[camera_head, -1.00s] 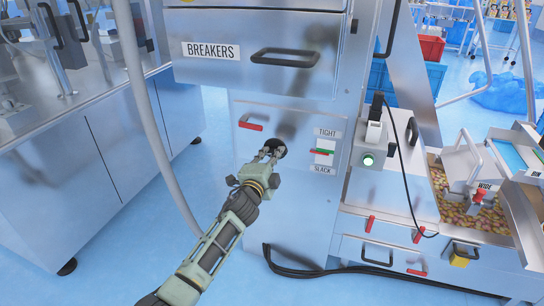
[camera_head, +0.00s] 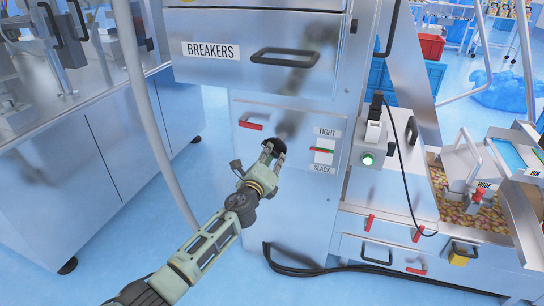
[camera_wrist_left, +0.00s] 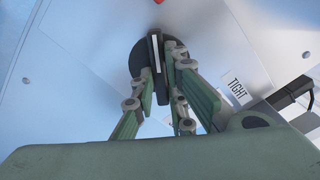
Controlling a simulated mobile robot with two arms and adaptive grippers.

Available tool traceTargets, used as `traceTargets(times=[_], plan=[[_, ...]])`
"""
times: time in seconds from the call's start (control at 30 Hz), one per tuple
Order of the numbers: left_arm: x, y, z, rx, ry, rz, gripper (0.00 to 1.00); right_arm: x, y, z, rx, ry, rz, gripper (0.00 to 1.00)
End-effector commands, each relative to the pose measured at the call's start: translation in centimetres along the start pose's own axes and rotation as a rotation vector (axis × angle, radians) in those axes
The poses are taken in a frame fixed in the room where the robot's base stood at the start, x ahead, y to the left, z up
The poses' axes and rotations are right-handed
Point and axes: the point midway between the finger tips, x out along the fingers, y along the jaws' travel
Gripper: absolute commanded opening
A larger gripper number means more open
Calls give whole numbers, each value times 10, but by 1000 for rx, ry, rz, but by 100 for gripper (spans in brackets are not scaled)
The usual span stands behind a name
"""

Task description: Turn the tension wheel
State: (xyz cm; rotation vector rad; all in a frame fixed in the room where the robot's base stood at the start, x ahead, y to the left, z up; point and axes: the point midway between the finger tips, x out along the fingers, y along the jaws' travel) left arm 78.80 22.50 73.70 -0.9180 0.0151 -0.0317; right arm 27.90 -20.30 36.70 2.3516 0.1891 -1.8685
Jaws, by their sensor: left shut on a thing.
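The tension wheel (camera_head: 275,144) is a small black round knob on the steel cabinet front, left of the gauge. In the left wrist view the wheel (camera_wrist_left: 176,50) shows as a dark disc with a pale raised bar across it. My left gripper (camera_head: 270,150) reaches up to the wheel and is shut on it. In the left wrist view its fingers (camera_wrist_left: 159,82) lie on both sides of the bar. The tension gauge (camera_head: 323,150), marked TIGHT above and SLACK below, shows a green band and a red marker that nearly meet. My right gripper is not in view.
A red handle (camera_head: 251,126) sits on the cabinet left of the wheel. The BREAKERS drawer (camera_head: 252,55) with its black handle is above. A box with a green lit button (camera_head: 367,159) stands at right. Black cables (camera_head: 320,271) lie on the floor below.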

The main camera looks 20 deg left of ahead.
Motion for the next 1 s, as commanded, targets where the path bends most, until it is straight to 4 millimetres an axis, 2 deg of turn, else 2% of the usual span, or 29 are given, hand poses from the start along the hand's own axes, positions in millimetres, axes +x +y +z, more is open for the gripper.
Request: traceTargets(times=[0.33, 0.87, 0.9, 1.0], plan=[[-1, 2, -2, 142, 4, 2, 0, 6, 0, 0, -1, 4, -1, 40], [-1, 3, -3, 166, 5, 2, 0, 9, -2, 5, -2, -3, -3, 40], [-1, 3, -3, 166, 5, 2, 13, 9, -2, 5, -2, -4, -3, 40], [-1, 2, -2, 166, 4, 2, 22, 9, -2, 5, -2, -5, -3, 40]])
